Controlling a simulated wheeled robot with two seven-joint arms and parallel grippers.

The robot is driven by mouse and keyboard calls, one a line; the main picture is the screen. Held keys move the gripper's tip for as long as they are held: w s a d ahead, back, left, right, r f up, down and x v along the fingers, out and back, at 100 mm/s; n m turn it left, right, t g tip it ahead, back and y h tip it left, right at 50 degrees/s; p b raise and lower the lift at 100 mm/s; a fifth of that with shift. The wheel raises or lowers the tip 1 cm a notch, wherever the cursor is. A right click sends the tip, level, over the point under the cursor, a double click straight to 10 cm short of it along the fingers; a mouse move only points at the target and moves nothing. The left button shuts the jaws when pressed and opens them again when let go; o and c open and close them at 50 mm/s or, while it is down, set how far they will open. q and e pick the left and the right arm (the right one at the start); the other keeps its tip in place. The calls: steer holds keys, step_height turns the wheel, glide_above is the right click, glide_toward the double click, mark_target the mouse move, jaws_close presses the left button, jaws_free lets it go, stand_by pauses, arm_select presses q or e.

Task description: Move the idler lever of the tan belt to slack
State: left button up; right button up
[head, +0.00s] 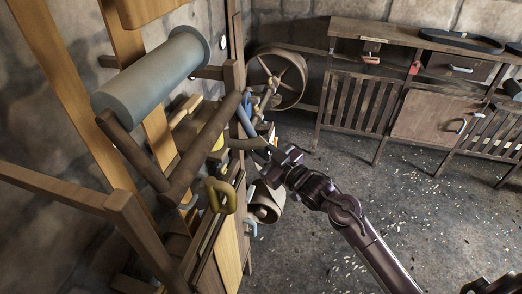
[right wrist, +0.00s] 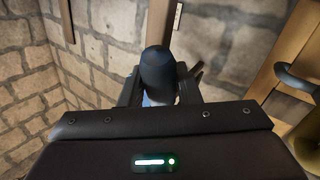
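My right gripper (head: 272,165) is at the right side of the wooden belt-drive frame, close to an olive-grey bar (head: 247,144) and below a curved blue handle (head: 245,115). In the right wrist view, a dark rounded end (right wrist: 158,72), bluish lower down, stands between the two fingers. The fingers lie close on both sides of it; whether they press on it is unclear. A tan strip (head: 229,258) runs down the frame's lower part; I cannot tell if it is the tan belt. Which lever is its idler lever is also unclear. My left gripper is not in view.
An olive-yellow looped handle (head: 220,196) hangs on the near side of the frame. A grey-blue roller (head: 155,72) is at upper left. A large spoked wheel (head: 279,77) stands behind. A wooden cabinet (head: 432,110) lines the back wall. The floor at right is open, with scattered flecks.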

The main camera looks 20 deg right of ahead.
jaws_close()
steer(key=w+a+f+m+t+b, duration=0.1)
steer(key=w+a+m+t+b, duration=0.2)
steer(key=b, duration=0.7)
steer(key=a+t, duration=0.1)
steer(key=a, duration=0.1)
steer(key=shift+w+a+y+b, duration=0.3)
steer(key=shift+w+y+b, duration=0.05)
steer(key=shift+y, duration=0.05)
steer(key=shift+f, duration=0.1)
steer(key=shift+o, duration=1.3)
jaws_free()
steer(key=shift+o, duration=1.2)
steer(key=shift+w+a+f, duration=0.1)
steer(key=shift+a, duration=0.05)
